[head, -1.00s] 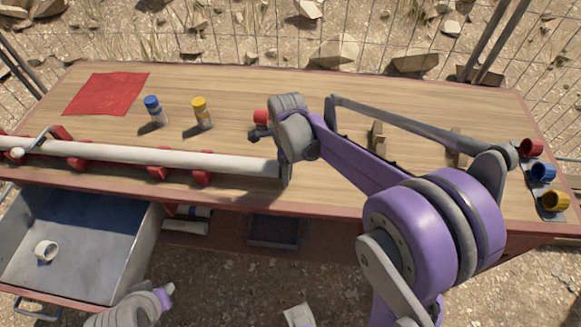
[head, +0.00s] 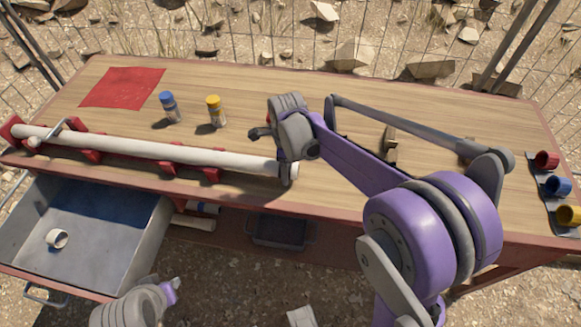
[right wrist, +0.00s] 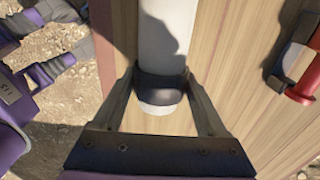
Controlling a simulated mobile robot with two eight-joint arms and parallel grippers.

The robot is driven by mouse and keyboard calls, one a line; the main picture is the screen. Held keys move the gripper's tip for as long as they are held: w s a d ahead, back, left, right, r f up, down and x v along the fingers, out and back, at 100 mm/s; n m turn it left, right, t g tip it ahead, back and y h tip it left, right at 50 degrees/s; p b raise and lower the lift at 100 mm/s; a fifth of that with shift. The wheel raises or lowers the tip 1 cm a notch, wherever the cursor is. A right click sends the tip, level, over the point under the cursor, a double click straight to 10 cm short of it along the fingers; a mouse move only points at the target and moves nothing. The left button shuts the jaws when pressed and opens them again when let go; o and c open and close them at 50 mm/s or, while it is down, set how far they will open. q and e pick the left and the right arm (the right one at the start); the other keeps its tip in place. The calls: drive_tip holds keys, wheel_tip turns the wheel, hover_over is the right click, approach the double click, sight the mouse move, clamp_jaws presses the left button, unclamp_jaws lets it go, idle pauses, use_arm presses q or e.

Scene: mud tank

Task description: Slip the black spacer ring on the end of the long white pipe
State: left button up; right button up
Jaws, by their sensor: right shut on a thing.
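The long white pipe (head: 160,148) lies in red supports along the table's front edge. Its right end meets my right gripper (head: 288,176). In the right wrist view my right gripper (right wrist: 160,92) is shut on the black spacer ring (right wrist: 160,86), a finger on each side. The ring is around the white pipe (right wrist: 167,35), and a short white stub of pipe shows past the ring. In the head view the ring is hard to make out beside the fingers. My left arm shows at the bottom left; its gripper is not clearly visible.
A blue-capped bottle (head: 170,107) and a yellow-capped bottle (head: 216,112) stand behind the pipe. An open drawer (head: 90,235) with a white ring (head: 57,239) juts out at the left. Coloured cups, including a red one (head: 546,161), line the right edge. The table's back middle is clear.

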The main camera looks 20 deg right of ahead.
sight(276, 163)
drive_tip(key=shift+w+a, duration=0.45)
drive_tip(key=shift+a, duration=0.25)
drive_tip(key=shift+w+a, duration=0.4)
drive_tip(key=shift+a, duration=0.3)
drive_tip(key=o, duration=1)
wheel_tip(276, 163, up, 11)
drive_tip(key=shift+f+p, duration=0.1)
drive_tip(key=shift+p, duration=0.35)
drive_tip(key=s+f+n+t+p, duration=0.1)
drive_tip(key=s+n, duration=0.6)
drive_tip(key=n, duration=0.1)
drive_tip(key=s+d+f+n+t+p, duration=0.1)
drive_tip(key=s+f+n+t, duration=0.1)
drive_tip(key=s+n, duration=0.5)
drive_tip(key=s+d+f+n+t, duration=0.1)
drive_tip(key=s+n+t, duration=0.1)
drive_tip(key=s+n, duration=0.5)
drive_tip(key=shift+d+f+n+p, duration=0.15)
drive_tip(key=shift+n+p, duration=0.25)
drive_tip(key=shift+n, duration=0.8)
